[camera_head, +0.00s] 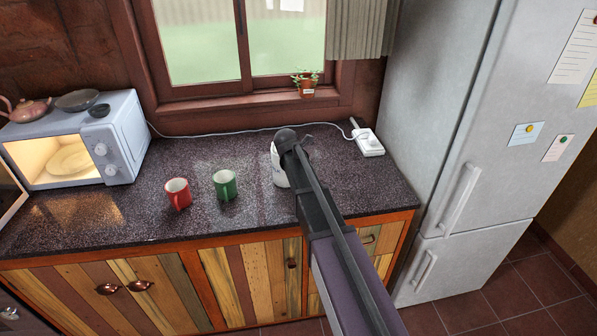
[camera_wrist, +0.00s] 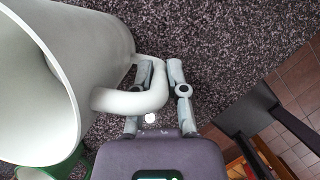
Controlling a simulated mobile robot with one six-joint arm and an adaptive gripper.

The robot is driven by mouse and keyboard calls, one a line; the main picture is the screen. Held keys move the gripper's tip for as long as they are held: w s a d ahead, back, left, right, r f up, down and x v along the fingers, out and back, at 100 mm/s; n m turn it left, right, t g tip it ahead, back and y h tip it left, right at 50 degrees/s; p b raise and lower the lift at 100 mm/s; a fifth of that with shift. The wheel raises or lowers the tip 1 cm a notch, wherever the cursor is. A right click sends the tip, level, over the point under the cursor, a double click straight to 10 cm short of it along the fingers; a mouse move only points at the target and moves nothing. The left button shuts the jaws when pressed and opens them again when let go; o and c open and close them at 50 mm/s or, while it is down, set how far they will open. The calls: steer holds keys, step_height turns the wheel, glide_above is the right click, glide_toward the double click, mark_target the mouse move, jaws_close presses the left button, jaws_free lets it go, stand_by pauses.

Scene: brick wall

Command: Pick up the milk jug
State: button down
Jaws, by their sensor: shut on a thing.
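The milk jug is a white vessel (camera_head: 277,169) on the dark speckled counter at the window side, partly hidden behind my arm. In the wrist view the jug (camera_wrist: 85,50) fills the left side, its wide opening toward the lower left and its handle reaching right. My gripper (camera_wrist: 161,72) is shut on the jug's handle, with its fingers at the handle. In the head view the fingers are hidden by my arm. I cannot tell whether the jug is touching the counter.
A green mug (camera_head: 225,185) and a red mug (camera_head: 178,194) stand left of the jug. A white power strip (camera_head: 368,142) lies to the right, its cord along the wall. A microwave (camera_head: 76,141) is at the left. A potted plant (camera_head: 306,86) sits on the sill. A tall fridge (camera_head: 470,130) stands right.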

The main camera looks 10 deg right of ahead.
steer(key=shift+r+p, duration=0.3)
steer(key=shift+r+p, duration=1.55)
steer(key=shift+p, duration=0.05)
steer(key=s+d+r+p, duration=0.1)
steer(key=s+d, duration=0.1)
steer(key=s, duration=1.3)
steer(key=shift+s+d, duration=0.2)
steer(key=shift+s, duration=0.05)
steer(key=shift+s+r, duration=0.1)
steer(key=shift+r, duration=0.05)
